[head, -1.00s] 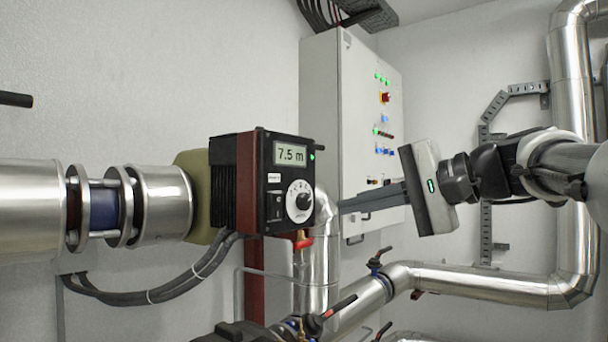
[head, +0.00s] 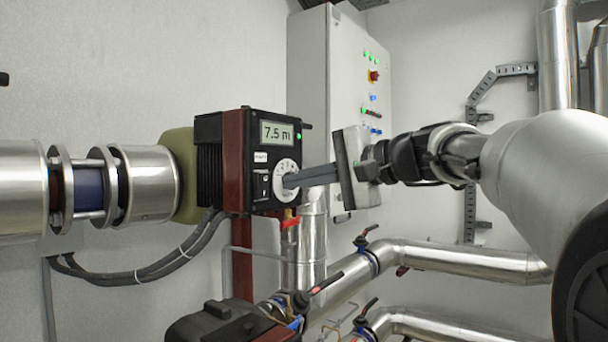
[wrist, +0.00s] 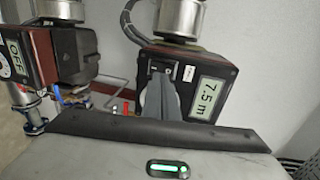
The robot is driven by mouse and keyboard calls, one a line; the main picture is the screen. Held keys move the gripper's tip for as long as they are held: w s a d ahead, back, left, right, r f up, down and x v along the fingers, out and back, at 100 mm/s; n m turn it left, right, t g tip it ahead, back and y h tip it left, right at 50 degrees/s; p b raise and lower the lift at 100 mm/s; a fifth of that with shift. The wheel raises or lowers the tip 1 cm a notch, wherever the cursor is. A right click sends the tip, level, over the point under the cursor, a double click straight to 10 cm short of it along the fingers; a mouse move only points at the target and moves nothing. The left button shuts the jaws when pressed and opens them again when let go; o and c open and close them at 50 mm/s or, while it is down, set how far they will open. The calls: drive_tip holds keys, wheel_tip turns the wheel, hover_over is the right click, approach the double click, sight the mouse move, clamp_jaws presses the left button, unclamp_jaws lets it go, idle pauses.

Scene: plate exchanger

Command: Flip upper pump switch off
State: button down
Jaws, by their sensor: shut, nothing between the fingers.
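The upper pump (head: 235,165) has a black control box with a lit display (head: 276,133) reading 7.5 m and a green light. Its small rocker switch (head: 264,185) sits left of the white dial in the head view, and the switch also shows in the wrist view (wrist: 160,69). My gripper (head: 287,182) is shut and empty. Its fingertips are in front of the dial, just right of the switch, and hide part of the dial. In the wrist view the fingertips (wrist: 168,84) are close to the switch; I cannot tell whether they touch the box.
A second pump (wrist: 72,50) with a display (wrist: 13,55) reading OFF stands at the left in the wrist view. Steel pipes (head: 440,256) with valve handles run below my arm. A grey control cabinet (head: 315,90) stands behind. A red-handled valve (head: 290,222) sits below the box.

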sight(265, 175)
drive_tip(key=w+a, duration=0.2)
drive_tip(key=a, duration=0.1)
drive_tip(key=shift+w+a+r+p, duration=0.2)
drive_tip(key=shift+w+a+p, duration=0.1)
drive_tip(key=shift+w+p, duration=0.1)
drive_tip(key=shift+r, duration=0.1)
drive_tip(key=shift+w+a+r+p, duration=0.25)
drive_tip(key=shift+a+r+p, duration=0.1)
drive_tip(key=shift+r+p, duration=0.1)
drive_tip(key=shift+f+b, duration=0.3)
drive_tip(key=shift+f, duration=0.05)
drive_tip(key=shift+d, duration=0.1)
